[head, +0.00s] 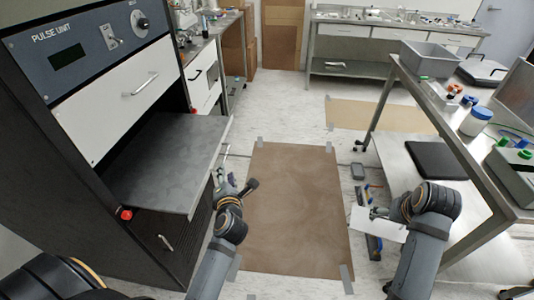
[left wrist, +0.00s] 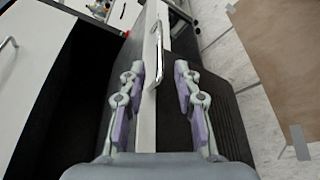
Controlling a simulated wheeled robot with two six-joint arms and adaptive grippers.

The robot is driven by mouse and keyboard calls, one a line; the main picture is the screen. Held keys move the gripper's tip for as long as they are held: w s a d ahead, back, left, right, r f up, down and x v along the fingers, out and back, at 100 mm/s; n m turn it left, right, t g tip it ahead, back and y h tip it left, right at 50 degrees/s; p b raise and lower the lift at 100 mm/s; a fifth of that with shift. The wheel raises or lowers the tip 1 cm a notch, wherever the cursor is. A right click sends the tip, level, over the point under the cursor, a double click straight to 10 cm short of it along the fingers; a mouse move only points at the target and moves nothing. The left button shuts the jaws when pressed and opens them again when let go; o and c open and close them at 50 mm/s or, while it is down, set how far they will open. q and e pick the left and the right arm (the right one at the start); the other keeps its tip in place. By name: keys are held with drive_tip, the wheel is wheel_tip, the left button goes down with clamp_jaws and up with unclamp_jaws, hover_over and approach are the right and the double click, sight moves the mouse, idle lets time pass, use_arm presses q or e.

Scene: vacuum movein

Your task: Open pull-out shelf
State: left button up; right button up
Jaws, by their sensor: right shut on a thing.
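The grey pull-out shelf (head: 165,152) stands out from the dark cabinet on the left in the head view, below a white drawer front. In the left wrist view a narrow pale front panel (left wrist: 148,85) with a silver handle (left wrist: 158,55) lies between my fingers. My left gripper (head: 222,181) is near the shelf's outer edge. Its fingers are apart, one on each side of the panel (left wrist: 160,100); I cannot tell whether they touch it. My right gripper (head: 374,213) is shut on a flat white piece (head: 376,226), away from the shelf.
The white drawer (head: 120,98) above the shelf looks shut. A red knob (head: 125,214) sits below the shelf's near corner. A brown mat (head: 293,205) covers the aisle floor. A steel table (head: 455,135) with a grey bin (head: 430,57) stands on the right.

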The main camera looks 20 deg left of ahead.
sight(225, 158)
use_arm(q)
drive_tip(key=b+x, duration=0.1)
drive_tip(key=x, duration=1)
drive_tip(key=shift+f, duration=0.1)
clamp_jaws()
